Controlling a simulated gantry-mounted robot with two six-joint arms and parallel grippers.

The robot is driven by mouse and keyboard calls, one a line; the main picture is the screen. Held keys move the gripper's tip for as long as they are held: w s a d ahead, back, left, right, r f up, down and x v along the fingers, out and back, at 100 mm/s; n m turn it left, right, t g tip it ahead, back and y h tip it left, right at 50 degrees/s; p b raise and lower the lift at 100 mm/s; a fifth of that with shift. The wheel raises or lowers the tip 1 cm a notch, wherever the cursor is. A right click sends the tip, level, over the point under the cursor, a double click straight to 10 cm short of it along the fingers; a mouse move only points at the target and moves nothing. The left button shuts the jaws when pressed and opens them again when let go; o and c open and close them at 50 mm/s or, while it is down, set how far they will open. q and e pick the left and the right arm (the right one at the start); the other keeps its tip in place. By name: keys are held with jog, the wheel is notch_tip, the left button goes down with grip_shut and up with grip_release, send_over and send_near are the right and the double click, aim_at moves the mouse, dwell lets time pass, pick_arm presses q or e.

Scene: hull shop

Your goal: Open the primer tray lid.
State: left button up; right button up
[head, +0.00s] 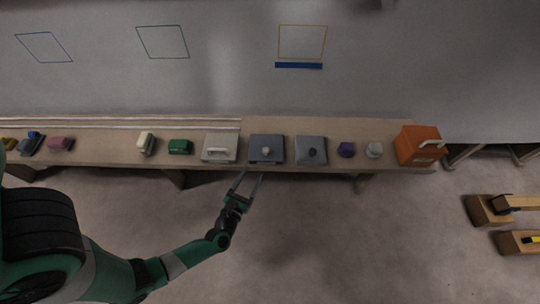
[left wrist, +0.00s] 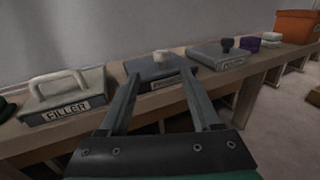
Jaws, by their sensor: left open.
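A blue-grey lidded tray (head: 257,143) with a pale knob (head: 266,150) sits on the bench. It also shows in the left wrist view (left wrist: 147,67), where a finger partly hides its front label, so I cannot fully read it. To its right is a grey lidded tray (head: 311,143) with a dark knob; its label is too small to read. Both lids look shut. My left gripper (head: 248,177) is open and empty, just in front of the bench edge and the pale-knobbed tray, apart from it. My right gripper is out of view.
A tray marked FILLER (left wrist: 68,107) with a bar handle stands left of the blue-grey tray. A purple item (head: 346,149), a pale item (head: 375,149) and an orange box (head: 419,145) stand to the right.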

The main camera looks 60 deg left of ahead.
aim_at(264, 153)
pick_arm(q)
jog(key=b+x, duration=0.3)
jog(key=x, duration=0.8)
jog(key=shift+w, duration=0.1)
jog(key=shift+w+a+r, duration=0.15)
jog(key=shift+w, duration=0.1)
jog(key=shift+c, duration=0.2)
grip_shut()
dwell(0.6)
